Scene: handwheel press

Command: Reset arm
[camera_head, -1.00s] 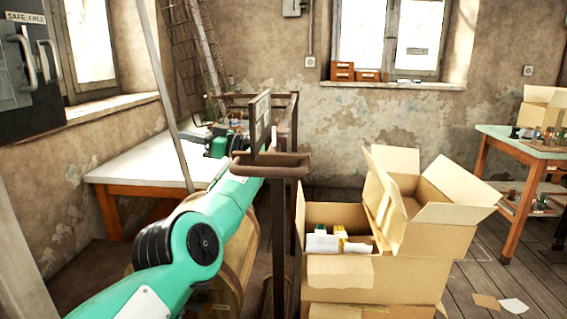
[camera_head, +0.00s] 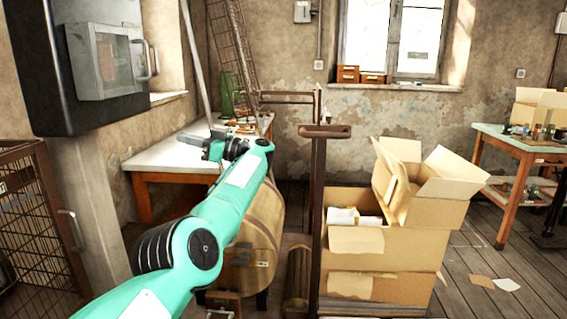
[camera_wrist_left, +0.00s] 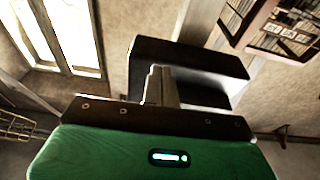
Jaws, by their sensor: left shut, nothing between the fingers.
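My left arm (camera_head: 203,245) comes in from the bottom left of the head view, teal with dark joints. It reaches up over the wooden barrel, and its wrist bends back to the left. My left gripper (camera_head: 188,138) is small there, in front of the white-topped table. In the left wrist view the gripper's fingers (camera_wrist_left: 160,85) are together with nothing seen between them. My right gripper is in neither view.
A brown metal stand (camera_head: 318,200) rises right of the arm. Open cardboard boxes (camera_head: 380,245) are stacked beyond it. A barrel (camera_head: 255,250) is below the arm, and a white-topped table (camera_head: 160,158) is behind. A dark wall cabinet (camera_head: 65,110) hangs at left. Floor at right is mostly clear.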

